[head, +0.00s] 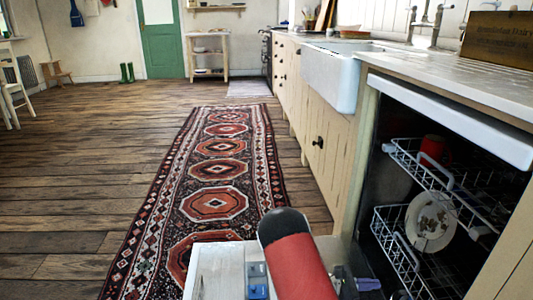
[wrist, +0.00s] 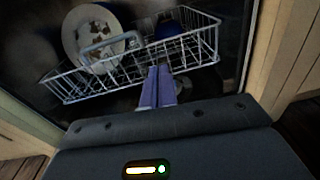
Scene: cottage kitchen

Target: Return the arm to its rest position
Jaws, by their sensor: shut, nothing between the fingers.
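My gripper (wrist: 159,70) shows in the wrist view with its two purple fingers side by side, shut and empty. The fingers point at the front of the dishwasher's lower rack (wrist: 110,76); whether they touch it I cannot tell. In the head view a purple part of my gripper (head: 367,284) shows at the bottom edge, in front of the open dishwasher, mostly hidden. My red and black arm (head: 297,262) rises at the bottom centre of the head view and covers part of the gripper.
The dishwasher's upper rack (head: 447,181) holds a red mug (head: 436,149). The lower rack holds a patterned plate (head: 431,222) and a blue item (wrist: 168,28). The counter (head: 445,75) and sink (head: 335,75) stand above. A patterned rug (head: 215,175) and open floor lie left.

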